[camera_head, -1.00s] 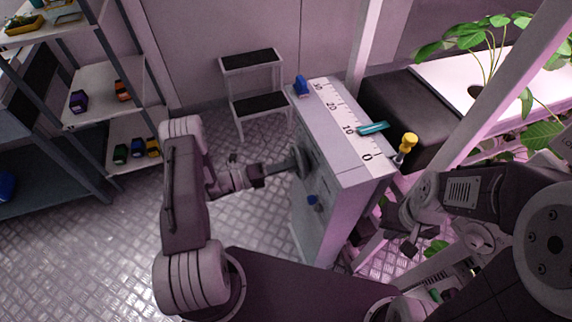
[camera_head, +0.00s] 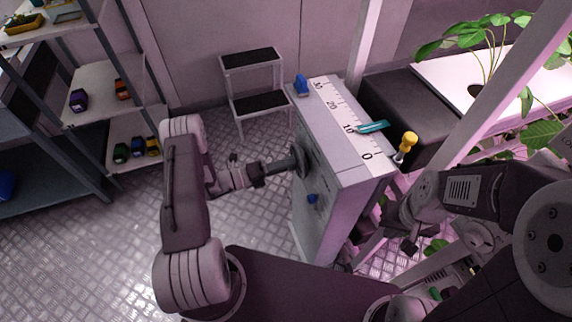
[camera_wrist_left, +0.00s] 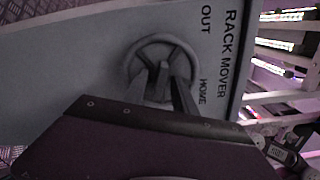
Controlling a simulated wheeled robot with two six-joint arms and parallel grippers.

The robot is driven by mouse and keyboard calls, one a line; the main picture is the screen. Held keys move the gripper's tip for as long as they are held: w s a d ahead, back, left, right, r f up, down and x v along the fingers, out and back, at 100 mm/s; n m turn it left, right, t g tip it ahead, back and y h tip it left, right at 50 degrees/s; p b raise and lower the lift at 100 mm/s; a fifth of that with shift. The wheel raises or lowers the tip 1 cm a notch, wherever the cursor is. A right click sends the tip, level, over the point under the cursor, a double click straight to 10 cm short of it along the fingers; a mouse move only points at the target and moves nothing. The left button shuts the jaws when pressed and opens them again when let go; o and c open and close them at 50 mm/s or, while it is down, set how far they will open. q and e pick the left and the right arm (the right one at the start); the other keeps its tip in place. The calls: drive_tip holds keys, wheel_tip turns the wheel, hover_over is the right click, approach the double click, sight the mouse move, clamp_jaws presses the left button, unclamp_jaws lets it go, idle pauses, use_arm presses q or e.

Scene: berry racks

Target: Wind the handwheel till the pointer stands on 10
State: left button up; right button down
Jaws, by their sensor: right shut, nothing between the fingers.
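The grey handwheel (camera_head: 300,160) is on the left side face of a pale cabinet (camera_head: 345,190). It also shows in the left wrist view (camera_wrist_left: 185,57), near the words OUT, HOME and RACK MOVER. My left gripper (camera_head: 289,164) is at the wheel's middle. In the left wrist view its fingers (camera_wrist_left: 161,85) reach either side of the hub and appear closed on it. The teal pointer (camera_head: 373,127) lies across the top scale (camera_head: 341,118), its tip beside the 10 mark as far as I can tell. My right gripper (camera_head: 409,247) is shut and empty, right of the cabinet.
A step stool (camera_head: 254,80) stands behind. Shelves (camera_head: 100,90) are at left.

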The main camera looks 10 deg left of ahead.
use_arm(q)
drive_tip(key=v, duration=0.9)
